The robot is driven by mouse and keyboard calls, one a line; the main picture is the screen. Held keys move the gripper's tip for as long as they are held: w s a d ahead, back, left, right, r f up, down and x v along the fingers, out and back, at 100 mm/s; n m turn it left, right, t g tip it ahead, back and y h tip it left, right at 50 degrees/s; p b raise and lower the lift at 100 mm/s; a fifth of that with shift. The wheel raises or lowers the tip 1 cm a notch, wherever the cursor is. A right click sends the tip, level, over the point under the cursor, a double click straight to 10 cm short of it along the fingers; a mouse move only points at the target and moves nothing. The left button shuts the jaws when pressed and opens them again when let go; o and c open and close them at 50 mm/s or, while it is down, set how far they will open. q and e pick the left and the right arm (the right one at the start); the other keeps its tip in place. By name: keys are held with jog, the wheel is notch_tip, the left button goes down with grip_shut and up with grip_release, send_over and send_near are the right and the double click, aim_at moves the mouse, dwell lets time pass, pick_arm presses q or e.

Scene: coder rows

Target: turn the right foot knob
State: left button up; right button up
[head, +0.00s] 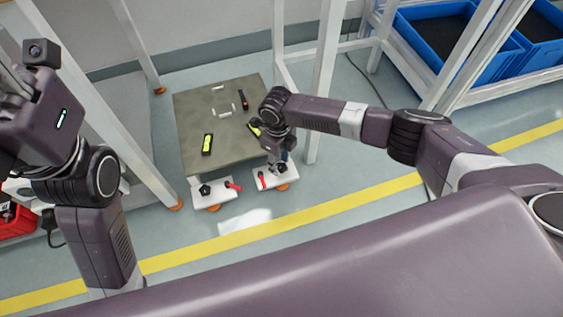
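A low grey-green table-like plate (218,127) stands on the floor, with two white foot plates at its front edge. The left foot plate (213,197) carries a black star-shaped knob (205,190) and a red lever (233,186). The right foot plate (275,182) carries a red lever (262,180). My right gripper (279,168) points down at the right foot plate, where the gripper hides most of the knob area. Whether it touches or grips the knob is too small to tell. My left arm's wrist is at the left edge; its fingers are out of view.
A black and yellow device (207,144) and a black-red item (243,97) lie on the plate. White rack posts (323,85) stand close to the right arm. Blue bins (438,35) are at upper right, and a red bin (14,220) at lower left.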

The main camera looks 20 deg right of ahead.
jog(key=shift+d+f, duration=0.1)
jog(key=shift+d, duration=0.05)
jog(key=shift+r, duration=0.25)
notch_tip(320, 180, up, 12)
jog(key=shift+a+f, duration=0.2)
jog(key=shift+f, duration=0.05)
dwell(0.4)
